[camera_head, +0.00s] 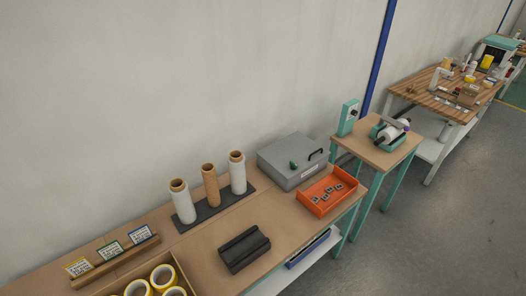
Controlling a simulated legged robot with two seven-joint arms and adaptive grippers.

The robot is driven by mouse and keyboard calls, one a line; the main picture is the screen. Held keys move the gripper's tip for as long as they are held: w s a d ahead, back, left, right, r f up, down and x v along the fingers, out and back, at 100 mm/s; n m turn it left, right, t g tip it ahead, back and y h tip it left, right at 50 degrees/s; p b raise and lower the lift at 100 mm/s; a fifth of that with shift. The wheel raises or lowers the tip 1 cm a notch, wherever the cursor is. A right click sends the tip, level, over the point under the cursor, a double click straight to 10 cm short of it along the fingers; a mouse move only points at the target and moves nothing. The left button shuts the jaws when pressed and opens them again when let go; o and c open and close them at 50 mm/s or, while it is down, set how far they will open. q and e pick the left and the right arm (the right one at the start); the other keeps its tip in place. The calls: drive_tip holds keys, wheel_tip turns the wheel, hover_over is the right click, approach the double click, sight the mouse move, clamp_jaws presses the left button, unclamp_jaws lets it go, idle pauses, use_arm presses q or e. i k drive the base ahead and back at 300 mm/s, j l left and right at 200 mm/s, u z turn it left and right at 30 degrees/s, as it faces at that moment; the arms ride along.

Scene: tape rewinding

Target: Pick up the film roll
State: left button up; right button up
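Three upright rolls stand in a row on a dark base (213,209) at the back of the near table. Two are wrapped in white film with brown cores showing at the top: a left film roll (184,207) and a right film roll (237,178). Between them stands a bare brown tube (211,188). Another white roll (390,134) lies on its side in a teal device on the small table to the right. Neither of my grippers is in view.
A black grooved block (244,250) lies in front of the rolls. A grey box (292,160) and an orange tray (345,197) with small parts stand to their right. A box of yellow-edged rolls (188,276) and a label rack (116,260) are at lower left. A wall rises behind.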

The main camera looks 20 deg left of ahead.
sight(236, 160)
drive_tip(key=u, duration=0.4)
drive_tip(key=i+l+u, duration=0.4)
drive_tip(key=l+u, duration=0.2)
drive_tip(key=i+l+u, duration=0.1)
drive_tip(key=l+u, duration=0.2)
drive_tip(key=l, duration=0.1)
